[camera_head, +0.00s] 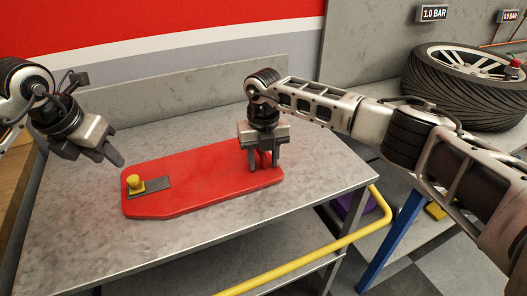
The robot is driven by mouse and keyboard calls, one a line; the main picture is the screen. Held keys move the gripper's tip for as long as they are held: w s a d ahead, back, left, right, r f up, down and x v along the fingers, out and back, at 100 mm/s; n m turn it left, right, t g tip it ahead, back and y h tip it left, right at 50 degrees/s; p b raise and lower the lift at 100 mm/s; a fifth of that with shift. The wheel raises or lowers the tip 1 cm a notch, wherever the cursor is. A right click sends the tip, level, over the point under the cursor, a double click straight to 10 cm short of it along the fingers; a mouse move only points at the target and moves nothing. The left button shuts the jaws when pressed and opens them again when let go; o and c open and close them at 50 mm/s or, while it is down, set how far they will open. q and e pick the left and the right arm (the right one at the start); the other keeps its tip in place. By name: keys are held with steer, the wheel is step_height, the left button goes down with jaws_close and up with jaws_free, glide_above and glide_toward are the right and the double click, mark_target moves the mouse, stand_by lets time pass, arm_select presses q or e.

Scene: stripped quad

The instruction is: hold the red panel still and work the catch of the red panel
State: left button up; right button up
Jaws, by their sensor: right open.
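The red panel (205,172) lies flat on the grey metal table. Its catch, a yellow knob (135,184) on a dark grey plate (156,186), is at the panel's left end. My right gripper (263,163) points down over the panel's right end with its fingers apart. Its fingertips are at or just above the panel; I cannot tell whether they touch it. My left gripper (94,158) is open and empty. It hangs tilted, up and left of the yellow knob, apart from the panel.
The table top (325,163) is bare around the panel. A grey wall panel (180,95) stands behind it. A yellow rail (320,247) runs along the front right. A tyre (465,88) lies at the far right, on another bench.

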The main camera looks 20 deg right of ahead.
jaws_close()
arm_select(q)
jaws_close()
steer(key=s+a+f+m+t+h, duration=0.2)
steer(key=s+a, duration=0.4)
steer(key=a, duration=0.3)
steer(key=shift+s+a+f+m+h, duration=0.2)
steer(key=shift+a+m+h, duration=0.15)
steer(key=shift+m+h, duration=0.8)
steer(key=shift+n+h, duration=0.25)
